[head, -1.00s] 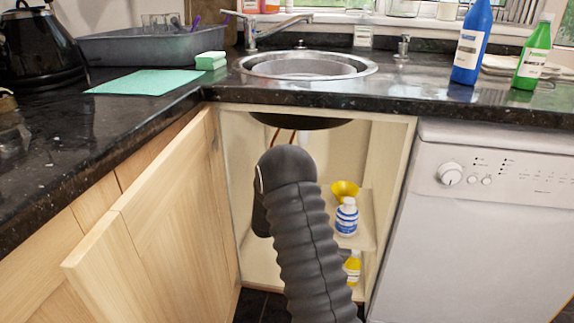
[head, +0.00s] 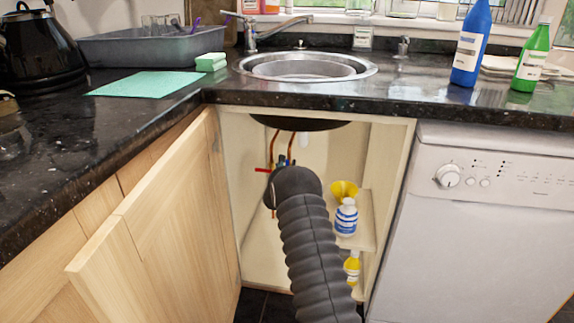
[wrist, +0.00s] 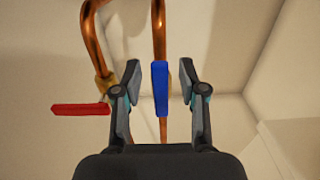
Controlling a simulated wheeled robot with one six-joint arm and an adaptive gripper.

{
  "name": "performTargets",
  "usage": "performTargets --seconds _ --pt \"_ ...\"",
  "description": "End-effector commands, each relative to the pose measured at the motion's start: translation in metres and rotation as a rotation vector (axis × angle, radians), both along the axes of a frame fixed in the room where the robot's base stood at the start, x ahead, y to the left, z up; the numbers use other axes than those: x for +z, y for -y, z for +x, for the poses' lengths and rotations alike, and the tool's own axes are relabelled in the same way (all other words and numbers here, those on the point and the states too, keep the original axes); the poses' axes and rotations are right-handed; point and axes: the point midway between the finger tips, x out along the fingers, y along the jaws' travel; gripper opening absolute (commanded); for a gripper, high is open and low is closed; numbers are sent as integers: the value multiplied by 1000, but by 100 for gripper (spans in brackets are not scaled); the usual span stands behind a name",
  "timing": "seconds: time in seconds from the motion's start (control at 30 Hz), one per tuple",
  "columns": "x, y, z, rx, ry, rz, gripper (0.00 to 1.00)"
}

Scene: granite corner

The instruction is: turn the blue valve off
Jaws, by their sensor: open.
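The blue valve handle (wrist: 161,88) stands upright in the wrist view, in line with its copper pipe (wrist: 159,30). My gripper (wrist: 160,75) is open, with one finger on each side of the blue handle and a visible gap on both sides. I cannot tell whether the fingertips reach as deep as the handle. A red valve handle (wrist: 80,109) sits to the left, crosswise to its own copper pipe (wrist: 88,40). In the head view the red handle (head: 262,170) shows inside the cabinet, while my arm hides the gripper and most of the blue valve.
The cabinet door (head: 150,215) stands open on the left. A shelf (head: 362,236) on the right holds a yellow funnel (head: 344,189) and a blue-and-white bottle (head: 346,216); a yellow bottle (head: 352,268) is below. The sink bowl (head: 300,122) hangs overhead.

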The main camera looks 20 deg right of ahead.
Motion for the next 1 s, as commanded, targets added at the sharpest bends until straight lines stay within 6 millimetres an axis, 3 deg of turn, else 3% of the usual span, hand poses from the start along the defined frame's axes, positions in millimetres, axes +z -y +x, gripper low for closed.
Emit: performTargets --seconds 0.37,0.57,1.0 --pt "0 3 4 0 1 0 42" --pt "0 3 4 0 1 0 0" --pt "-1 1 5 0 -24 -38 0"
